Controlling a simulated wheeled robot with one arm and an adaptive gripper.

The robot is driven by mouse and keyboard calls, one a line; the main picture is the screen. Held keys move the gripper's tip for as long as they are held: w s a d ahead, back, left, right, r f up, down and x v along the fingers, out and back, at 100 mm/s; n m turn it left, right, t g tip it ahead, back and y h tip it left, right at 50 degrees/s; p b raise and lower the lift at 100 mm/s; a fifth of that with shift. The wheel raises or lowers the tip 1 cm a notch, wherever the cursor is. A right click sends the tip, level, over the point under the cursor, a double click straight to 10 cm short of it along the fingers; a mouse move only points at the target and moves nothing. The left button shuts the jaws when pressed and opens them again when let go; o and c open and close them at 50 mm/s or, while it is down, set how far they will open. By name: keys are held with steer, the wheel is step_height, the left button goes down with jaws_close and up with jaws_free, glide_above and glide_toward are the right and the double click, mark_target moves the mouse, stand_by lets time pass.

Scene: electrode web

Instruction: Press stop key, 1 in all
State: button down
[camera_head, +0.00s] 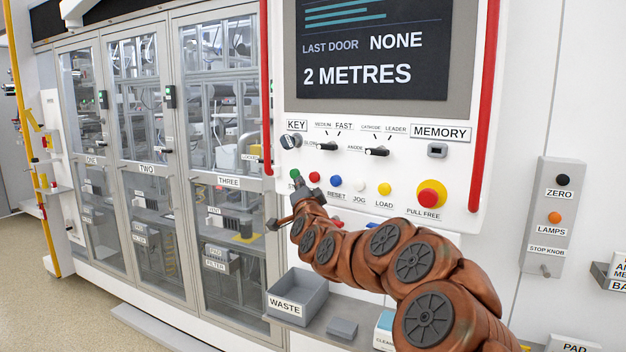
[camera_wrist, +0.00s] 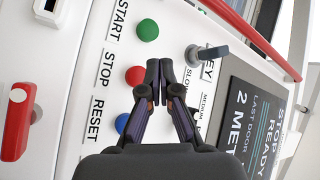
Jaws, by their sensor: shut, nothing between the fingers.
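The stop key is a round red button (camera_head: 314,177) in the panel's lower row, just above my gripper in the head view. In the wrist view the red stop key (camera_wrist: 134,76) lies beside its STOP label (camera_wrist: 106,68), between the green START button (camera_wrist: 147,30) and the blue RESET button (camera_wrist: 122,122). My gripper (camera_wrist: 160,68) is shut and empty. Its tips are just right of the red key in the wrist view, and whether they touch the panel cannot be told. In the head view my gripper (camera_head: 306,192) is at the panel's lower left, partly hiding the labels.
White JOG (camera_head: 359,185), yellow LOAD (camera_head: 384,189) and a large red PULL FREE knob (camera_head: 431,196) sit to the right. A key switch (camera_head: 291,141) and two selectors are above. A red rail (camera_head: 485,110) edges the panel. A grey WASTE bin (camera_head: 298,297) stands below.

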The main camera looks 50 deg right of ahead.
steer(key=shift+s+a, duration=0.15)
steer(key=shift+a, duration=0.95)
steer(key=w+a+f+n+y, duration=0.2)
steer(key=a+f+n+y, duration=0.15)
steer(key=a, duration=0.55)
steer(key=w+a+f+n+y, duration=0.25)
steer(key=a+n+y, duration=0.2)
steer(key=a, duration=0.45)
steer(key=s+a+f+n+g+y, duration=0.3)
steer(key=a+f, duration=0.2)
steer(key=a, duration=0.3)
steer(key=s+a+f+n+g+y, duration=0.2)
steer(key=s+a+f, duration=0.25)
steer(key=a, duration=0.35)
steer(key=s+a+f+n+g, duration=0.25)
steer(key=s+a+f, duration=0.2)
steer(key=s, duration=0.25)
steer(key=s+a+f+n+g, duration=0.1)
steer(key=s+a+f+g, duration=0.3)
steer(key=s, duration=0.3)
steer(key=s+f+n+g, duration=0.2)
steer(key=s+f+g, duration=0.2)
steer(key=s, duration=1.7)
steer(key=g, duration=0.2)
steer(key=shift+d+f+g+h, duration=0.2)
steer(key=shift+d+g+h, duration=0.1)
steer(key=shift+g, duration=0.05)
